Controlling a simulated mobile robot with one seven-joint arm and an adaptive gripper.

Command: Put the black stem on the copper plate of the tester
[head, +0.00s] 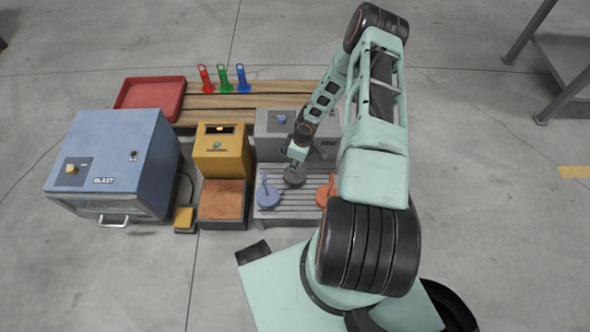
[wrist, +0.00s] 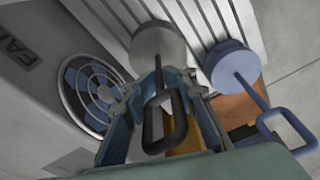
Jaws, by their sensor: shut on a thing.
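The black stem has a round grey disc (head: 294,176) at its foot, over the slatted rack; I cannot tell whether it touches the slats. In the wrist view its disc (wrist: 160,45) is at top centre and its black loop handle (wrist: 152,135) points back toward the camera. My gripper (head: 297,155) is shut on its shaft, and the fingers (wrist: 160,88) hide part of it. The yellow tester (head: 222,152) stands left of the rack, with its bare copper plate (head: 222,200) in front. The plate shows partly behind the blue stem in the wrist view (wrist: 246,103).
A blue stem (head: 268,196) and an orange stem (head: 324,192) stand on the slatted rack (head: 290,213), either side of the black one. A grey fan unit (head: 270,122) is behind. A blue blast cabinet (head: 115,160) is at left. A red tray (head: 150,95) lies on the bench.

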